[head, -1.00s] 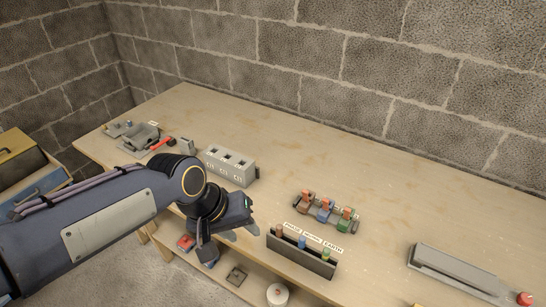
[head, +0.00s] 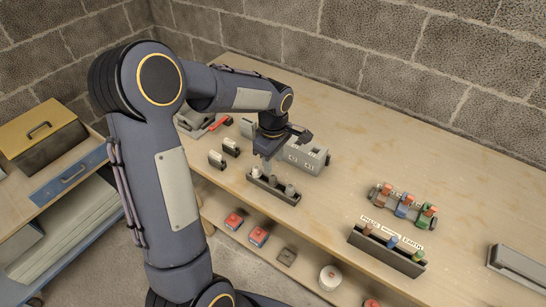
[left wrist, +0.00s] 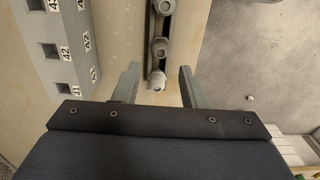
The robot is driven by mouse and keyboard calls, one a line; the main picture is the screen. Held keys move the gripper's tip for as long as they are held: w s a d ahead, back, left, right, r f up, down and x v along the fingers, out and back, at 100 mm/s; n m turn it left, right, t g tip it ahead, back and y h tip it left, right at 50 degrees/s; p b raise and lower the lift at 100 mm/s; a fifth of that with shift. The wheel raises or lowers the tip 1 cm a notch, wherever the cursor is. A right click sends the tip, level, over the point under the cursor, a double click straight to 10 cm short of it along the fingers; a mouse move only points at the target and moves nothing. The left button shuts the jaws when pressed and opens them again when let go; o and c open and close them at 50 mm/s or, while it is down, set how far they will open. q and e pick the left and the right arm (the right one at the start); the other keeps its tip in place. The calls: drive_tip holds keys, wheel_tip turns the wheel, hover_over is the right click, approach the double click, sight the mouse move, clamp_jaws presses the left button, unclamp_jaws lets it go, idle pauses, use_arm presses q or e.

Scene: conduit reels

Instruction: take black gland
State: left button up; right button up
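A narrow dark rack (head: 279,196) near the table's front edge holds a row of upright glands. In the head view they look pale to mid grey, and I cannot tell which one is black. In the left wrist view the nearest gland (left wrist: 157,80) is light grey, with a grey gland (left wrist: 159,47) behind it and another grey gland (left wrist: 165,7) at the top edge. My left gripper (left wrist: 159,72) is open, its fingers on either side of the nearest gland, with a gap to each. In the head view the left gripper (head: 266,157) is above the rack's left end. My right gripper is not in view.
A grey block (head: 308,156) with square openings stands just behind the rack; its numbered side (left wrist: 65,45) shows in the left wrist view. Two small clips (head: 223,155) lie left of the rack. A labelled holder (head: 387,250) and coloured connectors (head: 403,205) stand at right.

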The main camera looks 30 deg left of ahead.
sight(273, 177)
use_arm(q)
wheel_tip(273, 177, down, 7)
drive_tip(key=b, duration=0.5)
clamp_jaws()
drive_tip(key=shift+r+p, duration=0.8)
drive_tip(key=shift+r, duration=0.25)
idle(0.5)
drive_tip(key=shift+r+p, duration=0.75)
drive_tip(key=shift+r, duration=0.3)
